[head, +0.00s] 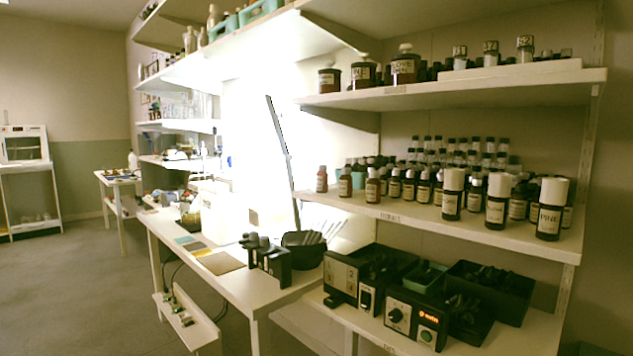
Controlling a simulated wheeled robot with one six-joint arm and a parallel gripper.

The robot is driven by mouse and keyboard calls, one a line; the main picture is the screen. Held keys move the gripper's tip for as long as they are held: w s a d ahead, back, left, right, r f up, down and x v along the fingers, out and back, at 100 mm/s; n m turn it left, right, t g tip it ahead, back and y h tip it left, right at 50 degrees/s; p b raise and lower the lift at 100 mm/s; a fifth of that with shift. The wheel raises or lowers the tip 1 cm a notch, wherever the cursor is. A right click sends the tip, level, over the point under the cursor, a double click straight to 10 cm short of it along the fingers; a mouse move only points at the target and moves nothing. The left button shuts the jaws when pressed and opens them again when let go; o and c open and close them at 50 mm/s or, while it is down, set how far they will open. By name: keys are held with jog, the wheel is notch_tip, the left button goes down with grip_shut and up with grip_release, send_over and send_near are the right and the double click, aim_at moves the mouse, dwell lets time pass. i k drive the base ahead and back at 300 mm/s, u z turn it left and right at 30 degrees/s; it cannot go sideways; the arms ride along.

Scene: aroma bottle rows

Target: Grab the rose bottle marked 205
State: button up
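I cannot pick out the rose bottle marked 205, because most labels are too small to read. The middle shelf (480,226) holds rows of small dark bottles with white labels. Reddish-brown bottles stand at its left end, one at the far left (322,180) and one nearer the middle (373,188). Three larger brown bottles with tall white caps stand at its front right. The rightmost large bottle (549,210) seems to read PINE; the labels of the left one (451,198) and the middle one (496,205) are unclear. My gripper is not in view.
The upper shelf (450,92) carries brown jars (405,68) and small numbered bottles. Black devices (413,322) and bins (490,288) fill the lower shelf. A white workbench (215,284) with a thin dark upright arm (282,150) stands left. Floor (85,290) at left is clear.

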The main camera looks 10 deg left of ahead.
aim_at(322, 177)
jog(key=u, duration=0.45)
jog(key=i, duration=1.1)
jog(key=u, duration=0.6)
jog(key=i, duration=0.3)
jog(key=u, duration=0.2)
